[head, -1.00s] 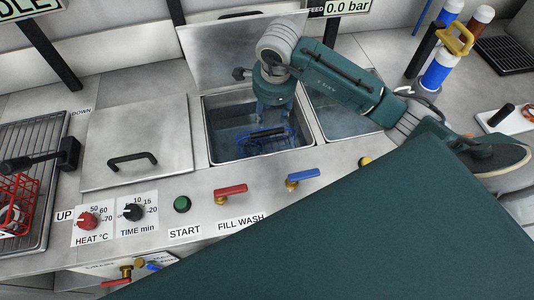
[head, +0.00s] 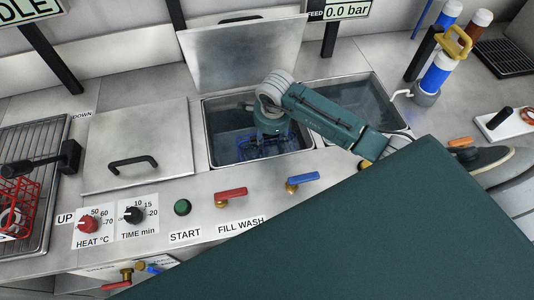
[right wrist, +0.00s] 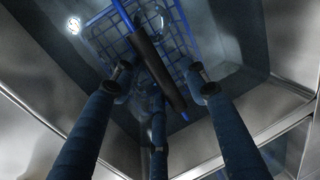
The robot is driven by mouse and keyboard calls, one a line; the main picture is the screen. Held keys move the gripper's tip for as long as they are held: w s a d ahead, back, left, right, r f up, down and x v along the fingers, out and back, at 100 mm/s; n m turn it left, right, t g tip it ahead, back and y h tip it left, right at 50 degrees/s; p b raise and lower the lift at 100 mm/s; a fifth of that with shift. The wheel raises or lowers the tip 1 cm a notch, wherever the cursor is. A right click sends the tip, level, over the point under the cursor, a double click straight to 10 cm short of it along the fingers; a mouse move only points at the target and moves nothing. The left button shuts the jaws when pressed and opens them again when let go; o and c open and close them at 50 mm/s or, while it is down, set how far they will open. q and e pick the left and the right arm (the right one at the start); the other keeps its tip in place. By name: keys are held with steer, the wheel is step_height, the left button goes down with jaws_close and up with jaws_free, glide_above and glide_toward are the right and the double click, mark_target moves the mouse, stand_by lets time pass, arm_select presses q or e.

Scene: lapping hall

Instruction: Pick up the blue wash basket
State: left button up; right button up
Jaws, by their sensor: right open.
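The blue wash basket (head: 286,141) sits low in the open left tank (head: 212,135), partly hidden by my right arm in the head view. In the right wrist view its blue wire mesh (right wrist: 178,28) shows at the top, with a black handle grip (right wrist: 157,70) crossing above it. My right gripper (head: 268,140) reaches down into the tank over the basket. In the right wrist view its fingers (right wrist: 160,88) are spread apart on either side of the handle, open and not closed on it. My left gripper is not in view.
The raised lid (head: 240,50) stands behind the tank, and a second open tank (head: 370,100) lies to the right. A closed lid (head: 135,140) is at left. Red (head: 230,196) and blue (head: 303,180) valve levers stand in front. A red basket (head: 18,205) sits far left.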

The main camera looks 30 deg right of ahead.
steer(key=shift+w+f, duration=0.1)
steer(key=shift+f, duration=0.25)
jaws_close()
steer(key=shift+r, duration=0.1)
